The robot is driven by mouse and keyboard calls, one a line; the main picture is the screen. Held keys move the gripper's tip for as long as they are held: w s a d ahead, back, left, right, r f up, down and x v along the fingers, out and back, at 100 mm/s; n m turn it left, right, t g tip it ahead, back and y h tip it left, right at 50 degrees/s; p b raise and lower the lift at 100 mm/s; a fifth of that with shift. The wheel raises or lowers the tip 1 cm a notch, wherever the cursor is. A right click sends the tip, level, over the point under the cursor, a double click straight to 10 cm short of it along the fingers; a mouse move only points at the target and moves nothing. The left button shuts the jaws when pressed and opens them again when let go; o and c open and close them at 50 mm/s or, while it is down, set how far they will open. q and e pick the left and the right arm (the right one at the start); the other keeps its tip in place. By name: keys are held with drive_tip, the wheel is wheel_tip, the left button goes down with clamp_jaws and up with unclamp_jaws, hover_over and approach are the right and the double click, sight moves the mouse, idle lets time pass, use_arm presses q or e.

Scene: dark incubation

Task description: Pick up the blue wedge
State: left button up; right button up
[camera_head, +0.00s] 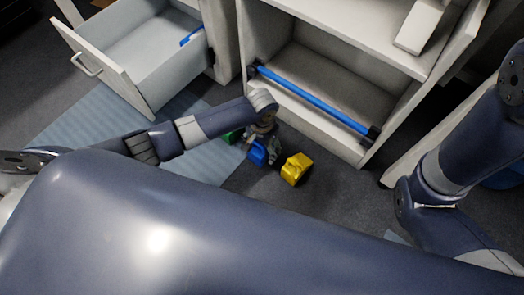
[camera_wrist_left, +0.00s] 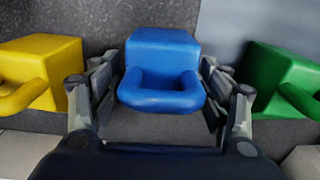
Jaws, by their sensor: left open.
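The blue wedge (camera_wrist_left: 163,62) is a block with a looped handle. In the left wrist view it sits between the two fingers of my left gripper (camera_wrist_left: 160,92), which is open around it with a small gap showing at each side. In the head view the blue wedge (camera_head: 258,154) is on the floor, partly hidden by my left gripper (camera_head: 262,146), which reaches down over it. My right gripper is not in view; only part of my right arm shows at the right.
A yellow block (camera_head: 296,168) and a green block (camera_head: 233,135) stand close on either side of the blue wedge. A cabinet (camera_head: 315,122) with a blue bar (camera_head: 315,100) stands just behind. An open drawer (camera_head: 150,60) is at the upper left, beside a light blue mat (camera_head: 80,118).

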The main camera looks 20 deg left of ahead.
use_arm(q)
drive_tip(key=shift+c, duration=0.2)
drive_tip(key=c, duration=1.3)
drive_tip(key=shift+r, duration=0.15)
